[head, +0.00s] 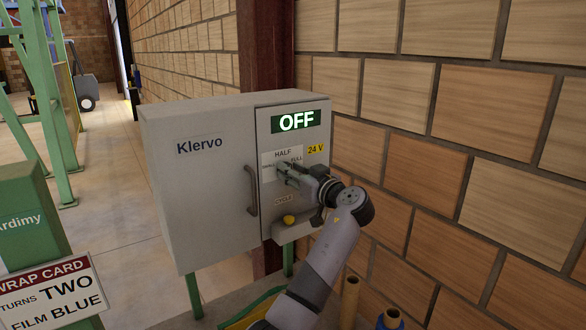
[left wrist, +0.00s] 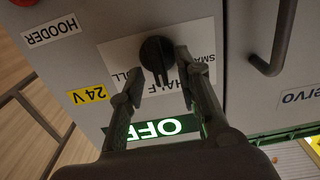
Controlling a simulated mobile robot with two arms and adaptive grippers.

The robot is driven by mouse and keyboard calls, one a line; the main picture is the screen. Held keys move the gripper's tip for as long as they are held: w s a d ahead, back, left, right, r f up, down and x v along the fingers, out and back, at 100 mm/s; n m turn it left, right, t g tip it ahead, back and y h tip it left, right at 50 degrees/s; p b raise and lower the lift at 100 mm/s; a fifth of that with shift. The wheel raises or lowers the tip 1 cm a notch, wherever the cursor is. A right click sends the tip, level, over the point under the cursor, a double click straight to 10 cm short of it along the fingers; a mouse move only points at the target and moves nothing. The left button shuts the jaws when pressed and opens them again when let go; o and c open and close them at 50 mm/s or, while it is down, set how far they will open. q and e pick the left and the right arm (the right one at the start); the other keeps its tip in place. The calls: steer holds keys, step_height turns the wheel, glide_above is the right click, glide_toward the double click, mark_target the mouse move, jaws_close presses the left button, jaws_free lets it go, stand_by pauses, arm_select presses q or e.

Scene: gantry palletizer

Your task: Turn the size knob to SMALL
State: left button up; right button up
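The size knob (left wrist: 157,52) is black and round with a raised bar. It sits on a white label plate (left wrist: 115,50) marked SMALL, HALF and FULL, which looks upside down in the left wrist view. The bar points toward HALF. My left gripper (left wrist: 159,62) is open, with one finger on each side of the knob; gaps show between fingers and bar. In the head view my left gripper (head: 284,168) is at the label plate (head: 270,158) on the grey cabinet (head: 195,190), and hides the knob. My right gripper is not in view.
The OFF display (head: 296,121) is above the plate. A door handle (head: 252,190) is left of it and a yellow button (head: 289,219) below. A brick wall (head: 450,110) stands close on the right. A wrap card (head: 50,295) and brown roll (head: 349,302) are in front.

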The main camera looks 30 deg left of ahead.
arm_select(q)
steer(key=shift+c, duration=0.3)
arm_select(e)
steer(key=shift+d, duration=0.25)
arm_select(q)
steer(key=shift+c, duration=0.8)
jaws_close()
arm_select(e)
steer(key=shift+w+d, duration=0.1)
arm_select(q)
steer(key=shift+s+a+f+n+b, duration=0.15)
steer(key=shift+n+b, duration=1.35)
steer(key=shift+b, duration=1.65)
steer(key=shift+s+d+n+b, duration=0.1)
steer(key=shift+n+b, duration=1.4)
steer(key=shift+b, duration=1.7)
steer(key=shift+s+a+f+n+b, duration=0.15)
steer(key=shift+n+b, duration=1.35)
steer(key=shift+b, duration=1.65)
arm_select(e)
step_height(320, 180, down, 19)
arm_select(q)
steer(key=shift+r, duration=0.1)
